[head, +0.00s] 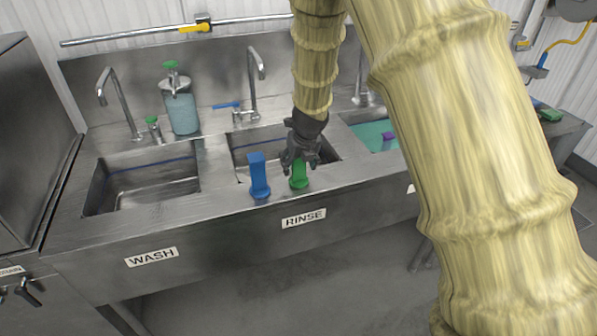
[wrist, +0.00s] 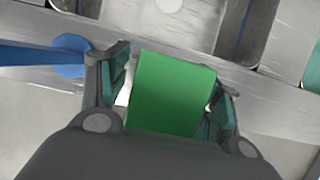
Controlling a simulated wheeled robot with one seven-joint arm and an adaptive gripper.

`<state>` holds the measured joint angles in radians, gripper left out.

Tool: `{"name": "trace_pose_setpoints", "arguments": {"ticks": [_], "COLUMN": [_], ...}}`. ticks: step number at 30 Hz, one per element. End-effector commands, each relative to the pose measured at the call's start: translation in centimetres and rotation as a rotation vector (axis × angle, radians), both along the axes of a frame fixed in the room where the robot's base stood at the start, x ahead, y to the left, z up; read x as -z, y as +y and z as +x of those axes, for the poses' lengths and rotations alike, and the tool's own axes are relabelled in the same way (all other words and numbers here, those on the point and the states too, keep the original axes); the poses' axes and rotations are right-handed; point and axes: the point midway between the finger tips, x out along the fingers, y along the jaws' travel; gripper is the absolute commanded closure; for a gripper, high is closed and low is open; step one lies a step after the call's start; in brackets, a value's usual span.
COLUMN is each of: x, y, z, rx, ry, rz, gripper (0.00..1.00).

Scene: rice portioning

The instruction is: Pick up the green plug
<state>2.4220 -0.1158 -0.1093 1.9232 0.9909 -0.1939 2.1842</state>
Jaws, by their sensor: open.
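The green plug (head: 299,180) stands upright on the front ledge of the sink unit, by the middle basin above the RINSE label. My gripper (head: 300,163) is directly over it, pointing down, and hides its upper part in the head view. In the wrist view the green plug's flat top (wrist: 171,94) lies between the two fingers of my gripper (wrist: 165,90). The fingers are open, one on each side. The left finger is close to the plug's edge, and I cannot tell whether either finger touches it.
A blue plug (head: 258,177) stands just left of the green one; it also shows beside the left finger in the wrist view (wrist: 40,57). Faucets (head: 120,100) and a soap bottle (head: 181,106) stand behind the basins. The left basin (head: 150,180) looks empty.

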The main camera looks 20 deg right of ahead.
Motion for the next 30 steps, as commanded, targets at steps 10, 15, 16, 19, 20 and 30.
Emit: {"name": "trace_pose_setpoints", "arguments": {"ticks": [10,15,16,19,20,30], "x": [0.0,0.0,0.0,0.0,-0.1,-2.2], "y": [0.0,0.0,0.0,0.0,0.0,0.0], "z": [0.0,0.0,0.0,0.0,0.0,0.1], "rx": [0.000,0.000,0.000,0.000,0.000,-0.001], "ry": [0.000,0.000,0.000,0.000,0.000,-0.003], "rz": [0.000,0.000,0.000,0.000,0.000,-0.003], "gripper": [0.72,0.95,0.95,0.95,0.95,0.95]}}
